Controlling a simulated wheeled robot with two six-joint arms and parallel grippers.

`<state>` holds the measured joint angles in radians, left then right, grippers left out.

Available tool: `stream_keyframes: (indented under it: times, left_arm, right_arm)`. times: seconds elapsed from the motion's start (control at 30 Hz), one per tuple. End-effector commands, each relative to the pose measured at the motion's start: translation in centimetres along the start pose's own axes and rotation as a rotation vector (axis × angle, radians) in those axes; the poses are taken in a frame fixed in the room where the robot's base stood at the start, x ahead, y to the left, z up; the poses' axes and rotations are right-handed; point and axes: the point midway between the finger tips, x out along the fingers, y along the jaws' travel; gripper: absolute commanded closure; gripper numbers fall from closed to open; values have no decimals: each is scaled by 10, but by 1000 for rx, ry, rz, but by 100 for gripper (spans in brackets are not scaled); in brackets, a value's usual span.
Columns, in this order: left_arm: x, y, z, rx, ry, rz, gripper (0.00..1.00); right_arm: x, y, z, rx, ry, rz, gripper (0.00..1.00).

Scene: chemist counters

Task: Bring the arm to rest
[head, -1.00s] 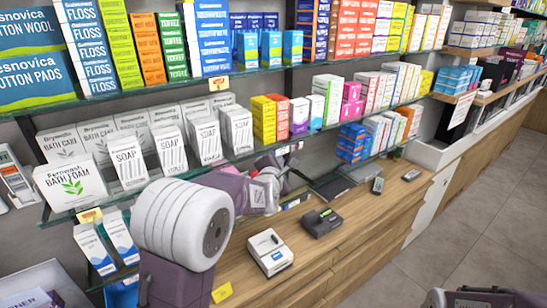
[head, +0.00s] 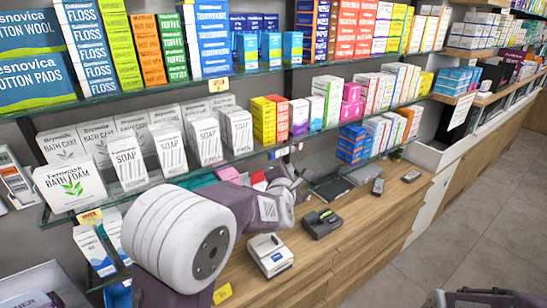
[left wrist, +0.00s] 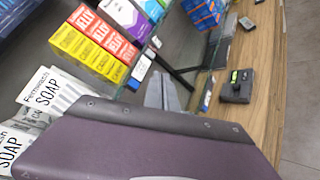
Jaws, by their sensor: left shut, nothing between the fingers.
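My left arm comes in from the lower left in the head view and reaches over the wooden counter (head: 345,245). My left gripper (head: 291,170) is small and partly hidden by its own wrist, just in front of the lower glass shelf. In the left wrist view the grey fingers of the left gripper (left wrist: 163,93) are together, with nothing between them. They point toward the gap between the shelf and the counter.
Soap boxes (head: 203,142) and a bath foam box (head: 70,185) stand on the glass shelf close to the arm. A white device (head: 270,254) and a dark card terminal (head: 322,223) lie on the counter below. The floor (head: 480,220) at right is open.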

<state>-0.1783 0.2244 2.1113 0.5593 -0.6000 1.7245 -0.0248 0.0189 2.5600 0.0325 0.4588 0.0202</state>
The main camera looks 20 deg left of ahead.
Motion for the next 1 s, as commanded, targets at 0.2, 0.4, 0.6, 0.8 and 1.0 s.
stream_keyframes:
  times: [0.2, 0.4, 0.6, 0.8, 1.0]
  left_arm:
    - [0, 0, 0, 0, 0, 0, 100]
    - [0, 0, 0, 0, 0, 0, 100]
    - [3, -6, -9, -3, 5, 6, 100]
    - [-13, -93, -97, 230, 59, -164, 100]
    - [-95, -229, -181, 1024, -95, -728, 100]
  right_arm:
    - [0, 0, 0, 0, 0, 0, 64]
    - [0, 0, 0, 0, 0, 0, 64]
    - [11, 0, 1, 0, 0, 0, 64]
    - [84, 2, 9, 0, -1, 0, 64]
    - [106, 2, 11, 0, 0, 0, 64]
